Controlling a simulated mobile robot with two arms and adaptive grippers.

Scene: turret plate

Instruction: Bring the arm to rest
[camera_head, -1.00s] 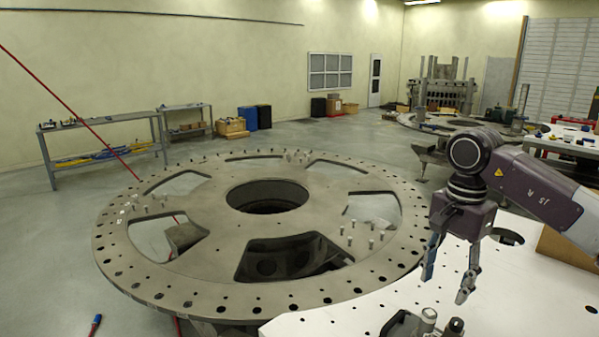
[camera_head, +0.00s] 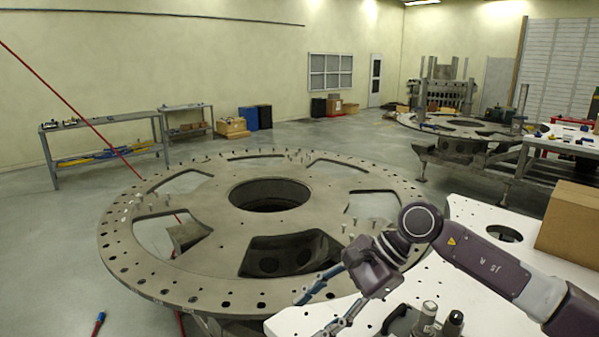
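My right arm (camera_head: 480,265) comes in from the right, bent over the white table (camera_head: 360,318). Its gripper (camera_head: 315,317) points down and to the left, near the front right rim of the large grey turret plate (camera_head: 205,240). The two fingers are spread apart with nothing between them. Whether the fingertips touch the table cannot be told. My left gripper is not in view.
A cardboard box (camera_head: 570,224) stands on the white table behind my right arm. Dark and metal tools (camera_head: 427,318) stand at its front edge. Upright pins (camera_head: 297,155) stand on the plate. Workbenches (camera_head: 105,122) stand at the far left.

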